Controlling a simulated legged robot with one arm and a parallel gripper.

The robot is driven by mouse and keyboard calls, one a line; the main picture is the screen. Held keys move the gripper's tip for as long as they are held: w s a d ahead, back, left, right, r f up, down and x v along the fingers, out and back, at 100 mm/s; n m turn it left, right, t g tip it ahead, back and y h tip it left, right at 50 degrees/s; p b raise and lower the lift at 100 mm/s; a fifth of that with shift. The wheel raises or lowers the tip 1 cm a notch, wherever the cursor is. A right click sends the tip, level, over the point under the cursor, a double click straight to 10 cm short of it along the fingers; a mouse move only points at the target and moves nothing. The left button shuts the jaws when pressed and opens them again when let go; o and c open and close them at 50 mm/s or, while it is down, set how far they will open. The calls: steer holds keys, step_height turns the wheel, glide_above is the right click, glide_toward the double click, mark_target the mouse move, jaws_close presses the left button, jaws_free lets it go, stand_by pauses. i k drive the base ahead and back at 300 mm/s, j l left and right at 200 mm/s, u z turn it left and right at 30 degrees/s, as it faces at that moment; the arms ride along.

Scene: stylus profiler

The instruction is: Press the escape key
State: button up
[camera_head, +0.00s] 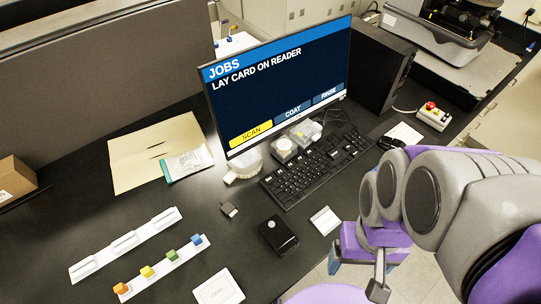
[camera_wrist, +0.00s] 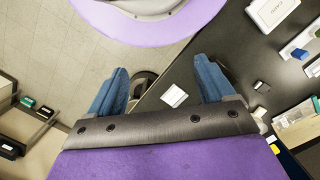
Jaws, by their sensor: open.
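The black keyboard (camera_head: 318,166) lies on the dark desk in front of the monitor (camera_head: 278,85) in the head view. The escape key would be at its back left corner; its label is too small to read. The screen reads "JOBS, LAY CARD ON READER", with a yellow SCAN button beside COAT and RINSE. My gripper (camera_wrist: 160,66) is open and empty in the wrist view, its two blue fingers wide apart. The keyboard is not clearly seen in the wrist view.
A black box (camera_head: 279,235) and a small white square (camera_head: 325,220) lie before the keyboard. A mouse (camera_head: 390,143) and a red-button box (camera_head: 435,116) are to the right. White pieces and a strip of coloured blocks (camera_head: 161,267) lie left.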

mark_target(268, 180)
steer(key=l+u, duration=0.2)
steer(key=l, duration=0.15)
steer(key=k+l+u, duration=0.1)
steer(key=l+u, duration=0.15)
steer(key=k+l+u, duration=0.2)
steer(key=l, duration=0.2)
steer(key=l+u, duration=0.2)
steer(key=k+l, duration=0.05)
steer(key=l, duration=0.05)
